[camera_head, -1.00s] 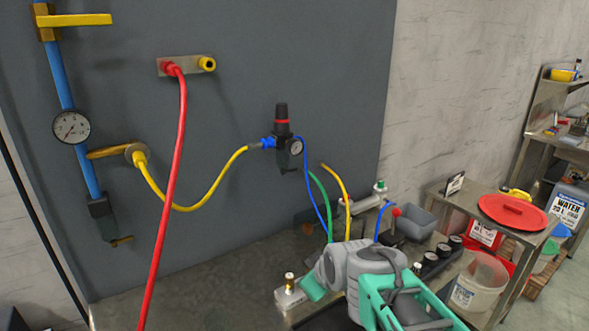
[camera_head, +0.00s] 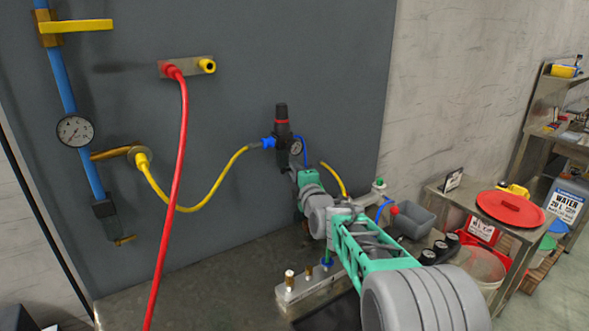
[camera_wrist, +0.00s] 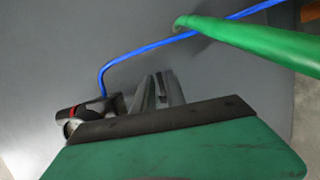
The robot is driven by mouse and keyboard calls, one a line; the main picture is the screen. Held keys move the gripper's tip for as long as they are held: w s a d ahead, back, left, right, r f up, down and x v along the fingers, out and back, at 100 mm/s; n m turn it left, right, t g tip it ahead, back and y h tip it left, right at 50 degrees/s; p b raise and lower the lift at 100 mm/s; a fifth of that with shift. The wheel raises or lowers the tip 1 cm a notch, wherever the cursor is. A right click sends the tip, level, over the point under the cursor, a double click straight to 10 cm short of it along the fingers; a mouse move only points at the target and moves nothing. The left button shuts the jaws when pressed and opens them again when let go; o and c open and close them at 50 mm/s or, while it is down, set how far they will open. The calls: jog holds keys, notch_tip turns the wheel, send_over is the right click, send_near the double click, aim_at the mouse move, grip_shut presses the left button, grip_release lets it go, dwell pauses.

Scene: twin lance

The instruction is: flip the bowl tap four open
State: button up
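The black regulator (camera_head: 282,125) with a red ring and small gauge is on the grey wall panel; it also shows in the wrist view (camera_wrist: 88,110). Its lower part is hidden by my arm, and I cannot make out a bowl tap there. My gripper's green body and dark front bar fill the bottom of the wrist view, with grey fingers (camera_wrist: 165,92) beside the regulator, to its right. In the head view, the gripper end is at the regulator's lower end, mostly hidden. The finger gap is unclear, and nothing held is visible.
A yellow hose (camera_head: 215,190) joins the regulator from the left. A red hose (camera_head: 172,190) hangs further left. A metal block (camera_head: 310,285) stands on the bench below.

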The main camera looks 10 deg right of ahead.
jog(key=shift+w, duration=0.1)
grip_shut()
dwell(0.4)
jog(key=n+y+b, duration=0.1)
jog(key=y+b, duration=0.1)
jog(key=b, duration=0.3)
jog(key=w+n+g+y+b, duration=0.1)
jog(key=n+y+b, duration=0.1)
jog(key=b, duration=0.3)
jog(key=shift+d+y+b, duration=0.1)
jog(key=shift+y+b, duration=0.3)
jog(key=shift+y, duration=0.2)
